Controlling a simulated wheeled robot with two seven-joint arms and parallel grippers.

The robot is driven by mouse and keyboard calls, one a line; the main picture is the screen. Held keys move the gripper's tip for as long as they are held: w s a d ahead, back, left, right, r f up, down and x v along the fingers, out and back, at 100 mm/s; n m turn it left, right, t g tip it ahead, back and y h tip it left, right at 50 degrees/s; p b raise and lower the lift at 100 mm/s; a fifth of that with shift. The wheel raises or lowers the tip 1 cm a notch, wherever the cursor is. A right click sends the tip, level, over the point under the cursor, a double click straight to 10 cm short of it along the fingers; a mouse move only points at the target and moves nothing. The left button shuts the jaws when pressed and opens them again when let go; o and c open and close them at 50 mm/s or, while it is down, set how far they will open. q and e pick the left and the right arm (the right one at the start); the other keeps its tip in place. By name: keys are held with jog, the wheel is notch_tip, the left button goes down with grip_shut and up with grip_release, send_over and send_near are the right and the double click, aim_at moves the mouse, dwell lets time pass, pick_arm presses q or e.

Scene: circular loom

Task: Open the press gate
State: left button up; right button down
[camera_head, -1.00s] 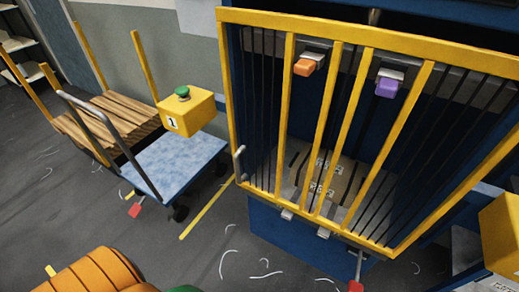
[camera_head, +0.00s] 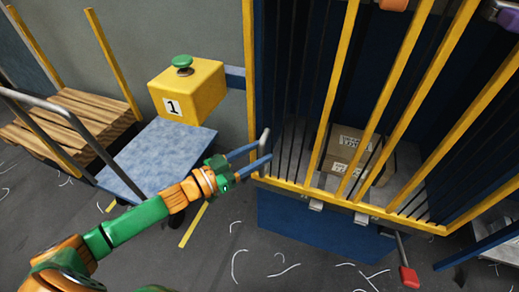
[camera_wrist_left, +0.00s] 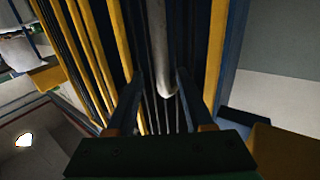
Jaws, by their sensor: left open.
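The press gate (camera_head: 308,190) is a yellow frame with yellow and dark bars across the front of the blue press, and it looks closed. Its grey metal handle (camera_head: 264,137) stands at the left edge, low on the gate. My left gripper (camera_head: 263,153) is open at the handle. In the left wrist view the handle (camera_wrist_left: 158,45) hangs between the two spread fingers (camera_wrist_left: 160,85), with no clear contact. My right gripper is out of view.
A yellow box with a green button (camera_head: 187,90) is left of the gate, near a blue-topped cart (camera_head: 150,155). Wooden slats (camera_head: 70,115) lie further left. A red-ended lever (camera_head: 409,276) sticks out below the gate. Cardboard boxes (camera_head: 350,150) are behind the bars.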

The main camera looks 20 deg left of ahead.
pick_arm(q)
jog(key=shift+x, duration=0.95)
jog(key=shift+a+f, duration=0.1)
jog(key=shift+a, duration=0.05)
grip_shut()
dwell(0.6)
